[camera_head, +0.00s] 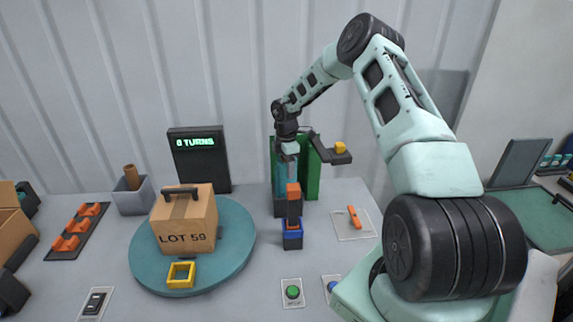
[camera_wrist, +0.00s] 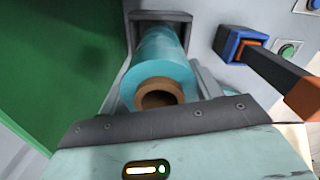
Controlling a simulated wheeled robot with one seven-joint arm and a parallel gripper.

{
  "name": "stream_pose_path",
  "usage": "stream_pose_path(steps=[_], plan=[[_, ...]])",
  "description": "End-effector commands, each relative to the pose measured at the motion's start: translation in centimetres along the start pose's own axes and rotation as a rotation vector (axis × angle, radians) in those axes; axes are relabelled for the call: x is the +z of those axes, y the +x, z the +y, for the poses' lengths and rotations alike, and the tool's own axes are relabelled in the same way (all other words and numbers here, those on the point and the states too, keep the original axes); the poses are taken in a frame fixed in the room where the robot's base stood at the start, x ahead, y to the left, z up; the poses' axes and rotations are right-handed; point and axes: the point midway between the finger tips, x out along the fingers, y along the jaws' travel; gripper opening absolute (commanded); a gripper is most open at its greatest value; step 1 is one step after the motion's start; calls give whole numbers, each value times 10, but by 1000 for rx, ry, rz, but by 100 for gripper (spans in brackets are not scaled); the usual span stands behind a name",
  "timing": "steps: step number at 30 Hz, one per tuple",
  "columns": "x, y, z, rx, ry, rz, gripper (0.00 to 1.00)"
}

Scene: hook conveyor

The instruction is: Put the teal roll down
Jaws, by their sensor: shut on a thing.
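The teal roll (camera_head: 292,180) stands upright below my gripper (camera_head: 289,157), in front of a green panel (camera_head: 313,175). In the wrist view, the roll (camera_wrist: 160,60) shows its brown core (camera_wrist: 158,96) at the near end. My gripper (camera_wrist: 158,85) is shut on the roll, with a finger along each side. The roll's far end is at a dark square holder (camera_wrist: 160,17); the holder (camera_head: 280,207) also shows in the head view. Whether the roll's end rests on its floor is hidden.
A black, orange-topped post in a blue base (camera_head: 292,240) stands close in front of the roll. Left is a teal turntable (camera_head: 145,270) with a LOT 59 box (camera_head: 185,222) and yellow frame (camera_head: 181,283). A dark arm with a yellow block (camera_head: 340,148) juts out right of my gripper.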

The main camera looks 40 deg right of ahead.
Motion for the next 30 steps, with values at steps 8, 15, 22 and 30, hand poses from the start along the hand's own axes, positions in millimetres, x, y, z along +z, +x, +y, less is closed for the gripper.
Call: stream_pose_path(steps=[8,15,22,30], plan=[[0,2,0,0,0,0,85],[0,2,0,0,0,0,85],[1,-18,1,5,0,0,85],[1,-75,1,6,0,-1,85]])
